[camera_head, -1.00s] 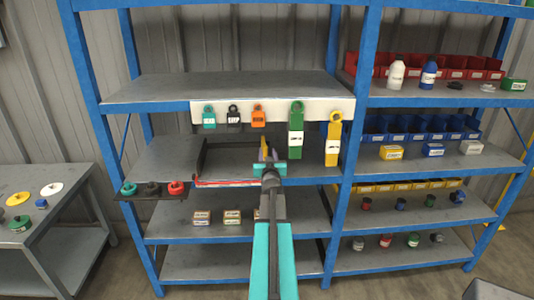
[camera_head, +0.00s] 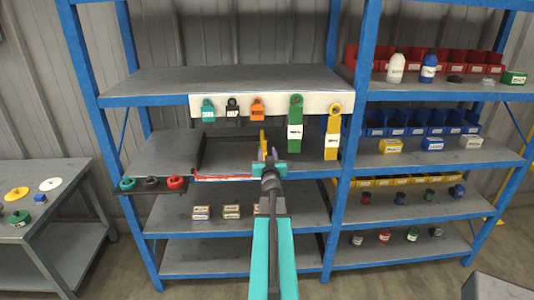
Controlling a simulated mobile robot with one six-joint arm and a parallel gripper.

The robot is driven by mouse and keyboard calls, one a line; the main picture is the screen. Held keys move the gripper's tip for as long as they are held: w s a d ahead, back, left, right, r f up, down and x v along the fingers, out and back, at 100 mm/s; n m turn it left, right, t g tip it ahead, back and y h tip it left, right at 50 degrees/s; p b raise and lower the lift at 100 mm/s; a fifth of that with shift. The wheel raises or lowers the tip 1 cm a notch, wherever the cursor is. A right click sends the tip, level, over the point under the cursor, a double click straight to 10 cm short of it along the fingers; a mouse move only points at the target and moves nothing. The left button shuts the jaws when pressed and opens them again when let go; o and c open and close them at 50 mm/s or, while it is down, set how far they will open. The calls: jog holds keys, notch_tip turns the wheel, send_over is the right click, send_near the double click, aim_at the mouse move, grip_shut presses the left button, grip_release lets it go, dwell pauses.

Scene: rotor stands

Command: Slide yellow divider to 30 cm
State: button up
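The yellow divider (camera_head: 263,139) shows as a thin upright strip at the middle shelf of the left rack, just beyond my gripper (camera_head: 268,155). Its lower part is hidden behind the gripper. The gripper's fingers point toward the divider and overlap it in the picture. I cannot tell whether they touch it or are closed on it. A dark-walled bay (camera_head: 201,151) lies to the left of the divider, with a red strip (camera_head: 222,178) along the shelf's front edge. Any scale marks are too small to read.
A white rail (camera_head: 275,106) above holds several hanging tags, including a long green one (camera_head: 295,122) and a yellow one (camera_head: 332,132) on the right. A small black ledge (camera_head: 150,189) with knobs juts out left. Small boxes (camera_head: 232,211) sit on the shelf below.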

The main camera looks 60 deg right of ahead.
aim_at(265, 145)
jog(key=a+f+b, duration=0.1)
jog(key=s+a+f+b, duration=0.1)
jog(key=shift+s+a, duration=0.15)
jog(key=shift+a, duration=0.2)
jog(key=shift+d, duration=0.1)
jog(key=shift+p+x, duration=1.35)
jog(key=shift+x, duration=5.5)
grip_shut()
